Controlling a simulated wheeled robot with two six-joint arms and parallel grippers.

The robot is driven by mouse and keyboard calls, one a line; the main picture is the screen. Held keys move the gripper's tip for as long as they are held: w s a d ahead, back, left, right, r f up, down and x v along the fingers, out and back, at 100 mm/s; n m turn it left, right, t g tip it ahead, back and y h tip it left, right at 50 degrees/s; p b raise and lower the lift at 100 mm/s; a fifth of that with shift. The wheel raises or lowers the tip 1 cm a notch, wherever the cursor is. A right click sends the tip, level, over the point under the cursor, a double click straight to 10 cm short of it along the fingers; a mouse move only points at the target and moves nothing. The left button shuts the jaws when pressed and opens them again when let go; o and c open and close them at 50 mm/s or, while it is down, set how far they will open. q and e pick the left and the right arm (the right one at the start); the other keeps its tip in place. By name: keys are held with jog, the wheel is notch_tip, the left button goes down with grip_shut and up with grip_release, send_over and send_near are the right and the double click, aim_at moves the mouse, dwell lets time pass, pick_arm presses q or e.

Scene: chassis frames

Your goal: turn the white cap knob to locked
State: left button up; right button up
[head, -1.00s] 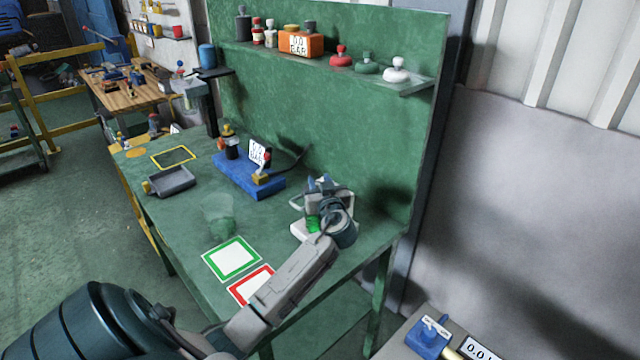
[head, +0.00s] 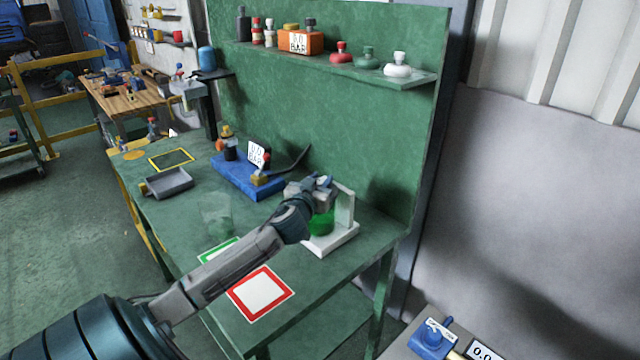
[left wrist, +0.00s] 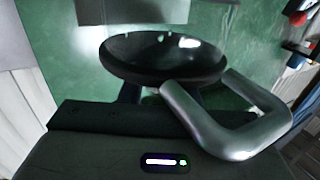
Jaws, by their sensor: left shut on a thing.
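A white stand (head: 345,206) with an upright back plate and a flat base stands at the right end of the green bench. A green round body (head: 321,223) sits on it. My left gripper (head: 322,184) is above that green body, its arm coming in from the lower left. It is shut on what appears to be the white cap knob, which the gripper hides in the head view. In the left wrist view a dark round disc (left wrist: 163,58) and a bent metal bar (left wrist: 225,125) fill the space before the gripper. My right gripper is out of view.
Green-bordered (head: 219,250) and red-bordered (head: 260,293) cards lie on the bench (head: 190,215). A blue block (head: 235,175) with a gauge and a grey tray (head: 168,183) are farther left. Red, green and white knobs (head: 397,66) stand on the shelf behind.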

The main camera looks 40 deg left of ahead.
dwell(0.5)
pick_arm(q)
jog(key=o, duration=0.9)
jog(key=shift+o, duration=0.2)
jog(key=shift+s+d+f+b, duration=0.1)
jog(key=shift+s+d+b, duration=0.1)
jog(key=shift+s+b, duration=0.3)
jog(key=b+v, duration=0.1)
jog(key=v, duration=0.8)
jog(key=shift+s+b, duration=0.3)
jog(key=shift+s, duration=0.1)
